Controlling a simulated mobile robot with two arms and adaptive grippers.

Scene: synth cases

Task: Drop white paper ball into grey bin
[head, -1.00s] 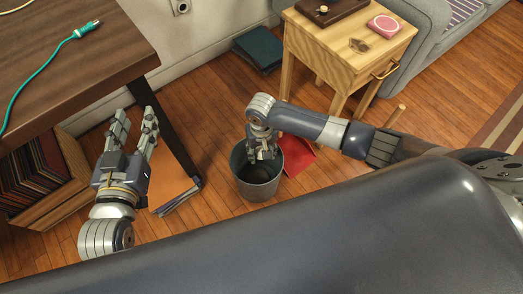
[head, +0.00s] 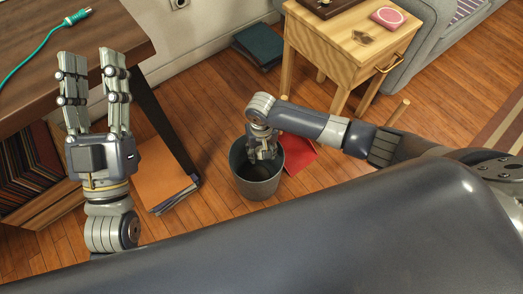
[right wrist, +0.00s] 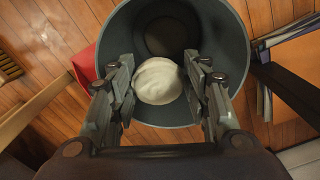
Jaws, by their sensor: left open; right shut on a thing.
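The grey bin (head: 257,180) stands on the wooden floor in the middle of the head view; its rim and dark inside fill the upper right wrist view (right wrist: 228,40). My right gripper (head: 262,152) points down at the bin's mouth. In the right wrist view the gripper (right wrist: 160,82) is shut on the white paper ball (right wrist: 158,82), with a finger on each side. The ball is over the bin opening; in the head view I cannot make it out. My left gripper (head: 93,62) is open and empty, fingers up, in front of the dark table at the left.
An orange folder stack (head: 163,180) lies left of the bin. A red item (head: 299,153) lies right behind it. A wooden side table (head: 345,45) stands behind. A dark table (head: 115,32) with a teal cable (head: 46,44) is at the left.

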